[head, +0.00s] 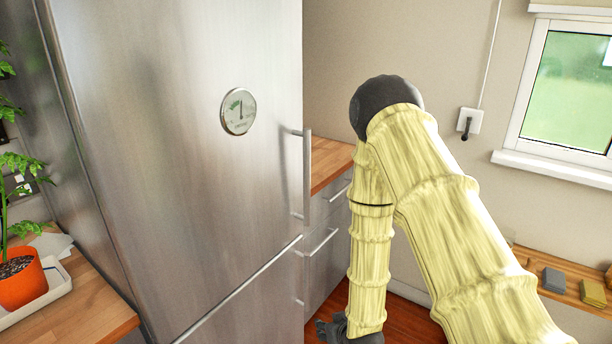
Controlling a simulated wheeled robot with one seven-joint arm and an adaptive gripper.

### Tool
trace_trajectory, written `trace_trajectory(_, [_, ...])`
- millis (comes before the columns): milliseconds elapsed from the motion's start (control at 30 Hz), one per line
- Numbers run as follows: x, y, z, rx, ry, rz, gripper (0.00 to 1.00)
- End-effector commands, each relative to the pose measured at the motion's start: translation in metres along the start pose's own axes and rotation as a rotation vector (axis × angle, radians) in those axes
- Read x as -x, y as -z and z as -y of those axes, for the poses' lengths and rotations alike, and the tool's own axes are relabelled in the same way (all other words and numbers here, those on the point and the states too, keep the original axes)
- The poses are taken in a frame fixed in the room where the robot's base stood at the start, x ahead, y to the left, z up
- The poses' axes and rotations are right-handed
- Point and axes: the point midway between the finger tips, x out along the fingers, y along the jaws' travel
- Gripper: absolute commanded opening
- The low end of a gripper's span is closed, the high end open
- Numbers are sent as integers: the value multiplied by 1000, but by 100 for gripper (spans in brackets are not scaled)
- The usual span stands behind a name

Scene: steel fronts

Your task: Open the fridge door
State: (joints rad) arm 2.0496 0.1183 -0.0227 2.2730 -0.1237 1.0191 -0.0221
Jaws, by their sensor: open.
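The fridge (170,150) is a tall brushed-steel unit filling the left and middle of the head view. Its upper door looks shut, with a round dial (238,111) on its front. A vertical bar handle (307,175) stands off the door near its right edge. A slanting seam runs below this door, with another steel front (255,310) under it. My gripper (328,329) is dark and open at the bottom edge of the picture. It is below the handle and apart from it in the picture. Part of it is cut off by the frame.
A wooden-topped counter with steel drawers (325,235) stands just right of the fridge. At left, a potted plant (22,280) stands in a white tray on a wooden surface. A low wooden shelf (560,285) with small blocks and a window (565,85) are at right.

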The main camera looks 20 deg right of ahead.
Motion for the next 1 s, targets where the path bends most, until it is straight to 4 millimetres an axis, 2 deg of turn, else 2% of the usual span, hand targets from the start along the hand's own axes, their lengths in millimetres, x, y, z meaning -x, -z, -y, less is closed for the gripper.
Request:
trace_trajectory(33, [0, 51, -3, 5, 4, -99, 42])
trace_trajectory(200, [17, 196, -11, 29, 18, -399, 42])
trace_trajectory(300, [36, 265, -15, 42, 24, -546, 42])
trace_trajectory(400, [55, 316, -18, 53, 28, -657, 42])
trace_trajectory(500, [69, 347, -20, 59, 30, -729, 42])
trace_trajectory(667, [76, 368, -20, 64, 32, -772, 42])
trace_trajectory(833, [65, 381, -19, 65, 32, -773, 42])
trace_trajectory(1000, [45, 400, -17, 66, 33, -772, 42])
